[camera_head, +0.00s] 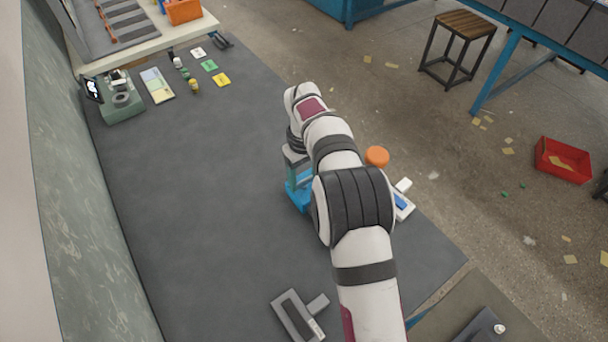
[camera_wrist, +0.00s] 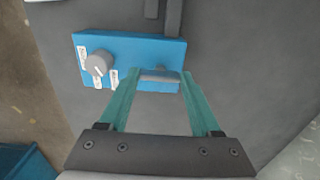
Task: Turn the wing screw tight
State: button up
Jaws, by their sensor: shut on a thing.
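In the wrist view a blue block (camera_wrist: 170,48) lies on the grey mat. A grey wing screw (camera_wrist: 155,74) sits at its near edge, to the right of a round grey knob (camera_wrist: 99,63) with white labels around it. My gripper (camera_wrist: 161,79) has its two teal fingers at either end of the wing screw and is shut on it. How tight the screw is cannot be seen. In the head view the blue block (camera_head: 298,198) is partly hidden by my arm, which also hides the wing screw.
An orange round thing (camera_head: 377,156) and a white-and-blue item (camera_head: 402,204) are just right of my arm. A grey bracket-like tool (camera_head: 296,316) lies near the front. A green device (camera_head: 122,104) and several small cards are at the back left. The mat's left middle is clear.

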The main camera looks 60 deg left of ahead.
jog(key=shift+m, duration=0.3)
jog(key=m, duration=0.3)
jog(key=shift+m, duration=0.4)
jog(key=m, duration=0.4)
jog(key=shift+m, duration=0.3)
jog(key=m, duration=0.4)
jog(key=shift+m, duration=2.4)
jog(key=o, duration=1.4)
